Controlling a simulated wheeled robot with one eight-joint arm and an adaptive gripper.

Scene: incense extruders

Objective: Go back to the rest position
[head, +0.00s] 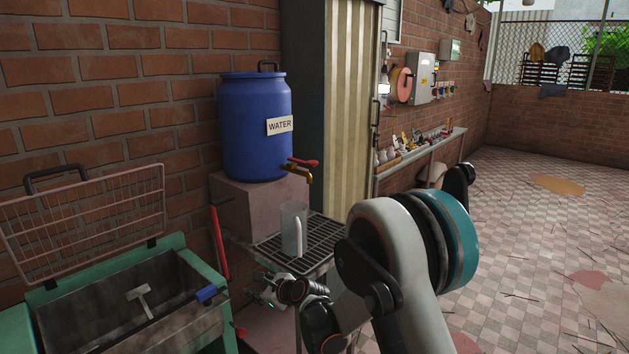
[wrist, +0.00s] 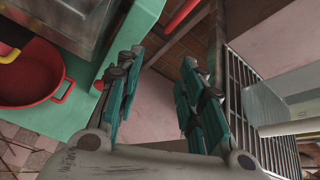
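My gripper (head: 262,290) hangs low in front of the metal grate, between the green machine and the water stand. In the wrist view its two teal-padded fingers (wrist: 155,95) are spread apart with nothing between them. A clear jug (head: 293,229) with a pale handle stands on the grate (head: 265,247) under the brass tap. In the wrist view the jug (wrist: 285,100) is to the right of the fingers, apart from them. The blue water barrel (head: 255,125) stands on a pinkish block behind.
The green machine (head: 175,245) with an open mesh lid (head: 85,222) is at the left. A red basin (wrist: 35,75) shows beside it in the wrist view. A shelf (head: 425,150) with small items lines the wall. The tiled floor (head: 530,220) at right is mostly open.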

